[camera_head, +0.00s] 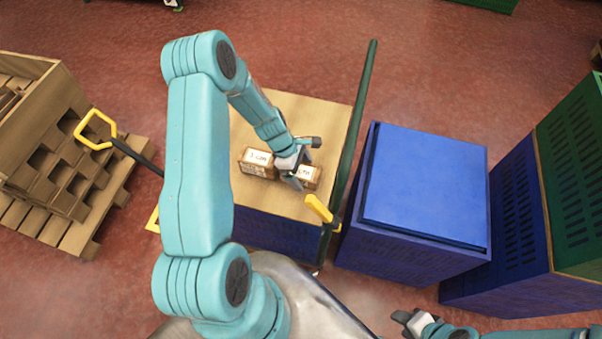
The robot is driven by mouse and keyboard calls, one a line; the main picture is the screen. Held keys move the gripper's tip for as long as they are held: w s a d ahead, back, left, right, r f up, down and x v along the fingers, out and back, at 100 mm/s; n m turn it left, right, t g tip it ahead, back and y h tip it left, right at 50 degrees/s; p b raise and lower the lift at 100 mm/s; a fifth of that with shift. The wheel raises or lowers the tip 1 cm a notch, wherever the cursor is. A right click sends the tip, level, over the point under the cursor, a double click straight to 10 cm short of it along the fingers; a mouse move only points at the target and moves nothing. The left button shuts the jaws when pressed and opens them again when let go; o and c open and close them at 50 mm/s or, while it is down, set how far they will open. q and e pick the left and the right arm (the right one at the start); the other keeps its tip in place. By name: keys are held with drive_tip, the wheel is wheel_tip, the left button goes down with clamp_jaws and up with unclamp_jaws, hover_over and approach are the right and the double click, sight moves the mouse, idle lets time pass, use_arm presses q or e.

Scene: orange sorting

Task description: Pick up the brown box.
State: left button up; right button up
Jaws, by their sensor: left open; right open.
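Brown box surface (257,163) with a pale label shows on the tan tabletop (270,202) in the head view. More brown box surface with a label shows just right of my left gripper (303,162). The gripper hides the part between, so I cannot tell whether this is one box or two. My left gripper is open over this spot, one finger on the far side and one on the near side. I cannot tell whether it touches the box. My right gripper (411,322) is open and empty at the bottom, well away from the box.
A blue crate (425,190) stands right of the table, with blue and green crates (570,180) beyond. A dark green bar (358,120) runs along the table's right side. Yellow handles (95,130) show nearby. A wooden pallet (85,225) with cartons lies left.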

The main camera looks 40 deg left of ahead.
use_arm(q)
drive_tip(key=shift+f, duration=0.2)
idle(0.4)
drive_tip(key=c, duration=1.2)
drive_tip(key=shift+r, duration=0.1)
